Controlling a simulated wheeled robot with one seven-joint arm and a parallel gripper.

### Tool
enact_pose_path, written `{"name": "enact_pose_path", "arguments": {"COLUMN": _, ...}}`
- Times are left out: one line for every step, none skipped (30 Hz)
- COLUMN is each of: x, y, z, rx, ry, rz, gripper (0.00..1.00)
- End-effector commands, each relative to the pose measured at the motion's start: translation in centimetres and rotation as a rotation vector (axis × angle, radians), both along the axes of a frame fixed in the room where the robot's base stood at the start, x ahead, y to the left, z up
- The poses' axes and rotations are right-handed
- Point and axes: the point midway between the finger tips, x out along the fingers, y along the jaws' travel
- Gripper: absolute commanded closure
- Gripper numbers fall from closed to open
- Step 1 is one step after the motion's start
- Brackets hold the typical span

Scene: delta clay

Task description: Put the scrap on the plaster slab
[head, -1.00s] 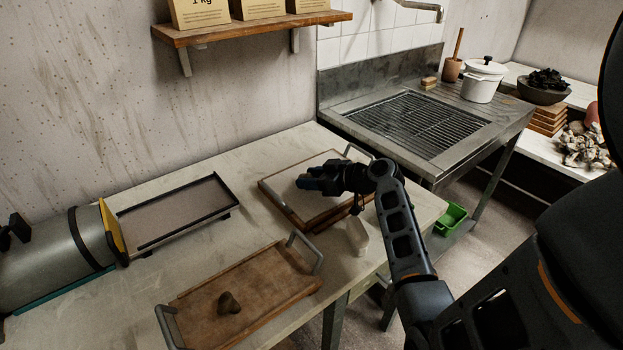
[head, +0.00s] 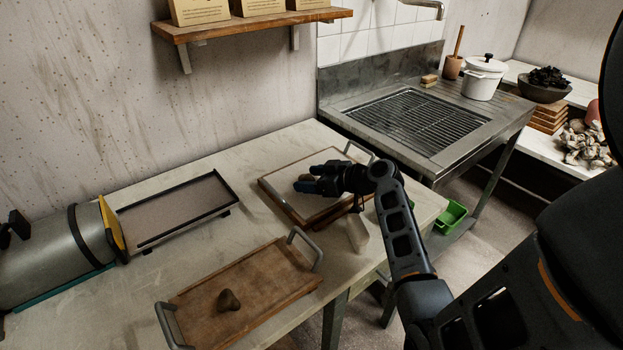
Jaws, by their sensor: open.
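The plaster slab (head: 283,199) is a pale slab with a wooden edge, lying on the worktable near its right end. A small tan piece (head: 304,184), apparently clay scrap, shows over the slab just beyond my fingertips. It seems to rest on the slab, though the fingers partly hide it. My gripper (head: 316,182) is low over the slab, its dark fingers open and pointing left, close to the piece; I cannot tell if they touch. A darker brown clay lump (head: 228,300) sits on the wooden tray (head: 265,275) in front.
A dark-framed flat tray (head: 190,212) and a metal cylinder (head: 55,255) stand at left. A pale object (head: 357,232) stands at the table's right edge, beside my arm. A sink with a grate (head: 415,121) is behind right. Bare tabletop lies between the trays.

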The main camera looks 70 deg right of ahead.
Motion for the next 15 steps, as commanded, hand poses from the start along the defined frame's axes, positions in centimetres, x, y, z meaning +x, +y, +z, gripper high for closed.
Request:
{"name": "enact_pose_path", "arguments": {"x": 0.0, "y": 0.0, "z": 0.1, "rx": 0.000, "ry": 0.000, "rz": 0.000, "gripper": 0.28}}
{"name": "enact_pose_path", "arguments": {"x": 0.0, "y": 0.0, "z": 0.2, "rx": 0.000, "ry": 0.000, "rz": 0.000, "gripper": 0.28}}
{"name": "enact_pose_path", "arguments": {"x": 0.0, "y": 0.0, "z": 0.4, "rx": 0.000, "ry": 0.000, "rz": 0.000, "gripper": 0.28}}
{"name": "enact_pose_path", "arguments": {"x": 0.0, "y": 0.0, "z": 0.5, "rx": 0.000, "ry": 0.000, "rz": 0.000, "gripper": 0.28}}
{"name": "enact_pose_path", "arguments": {"x": -0.3, "y": 0.0, "z": 0.4, "rx": 0.000, "ry": 0.000, "rz": -0.001, "gripper": 0.28}}
{"name": "enact_pose_path", "arguments": {"x": -0.8, "y": 0.1, "z": 0.5, "rx": 0.000, "ry": -0.001, "rz": -0.002, "gripper": 0.28}}
{"name": "enact_pose_path", "arguments": {"x": -1.3, "y": 0.2, "z": 0.7, "rx": -0.001, "ry": -0.001, "rz": -0.003, "gripper": 0.28}}
{"name": "enact_pose_path", "arguments": {"x": -1.8, "y": 0.3, "z": 0.8, "rx": 0.000, "ry": -0.001, "rz": -0.002, "gripper": 0.28}}
{"name": "enact_pose_path", "arguments": {"x": -2.5, "y": 0.4, "z": 1.1, "rx": -0.001, "ry": -0.001, "rz": -0.003, "gripper": 0.28}}
{"name": "enact_pose_path", "arguments": {"x": -3.1, "y": 0.5, "z": 1.4, "rx": -0.002, "ry": 0.000, "rz": -0.002, "gripper": 0.28}}
{"name": "enact_pose_path", "arguments": {"x": -3.7, "y": 0.6, "z": 1.7, "rx": -0.003, "ry": 0.000, "rz": -0.004, "gripper": 0.28}}
{"name": "enact_pose_path", "arguments": {"x": -4.5, "y": 0.7, "z": 2.0, "rx": -0.001, "ry": -0.001, "rz": -0.003, "gripper": 0.28}}
{"name": "enact_pose_path", "arguments": {"x": -5.1, "y": 0.8, "z": 2.2, "rx": -0.002, "ry": -0.001, "rz": -0.004, "gripper": 0.28}}
{"name": "enact_pose_path", "arguments": {"x": -5.6, "y": 1.0, "z": 2.5, "rx": -0.002, "ry": -0.001, "rz": -0.002, "gripper": 0.28}}
{"name": "enact_pose_path", "arguments": {"x": -6.4, "y": 1.1, "z": 2.8, "rx": -0.001, "ry": -0.001, "rz": -0.003, "gripper": 0.28}}
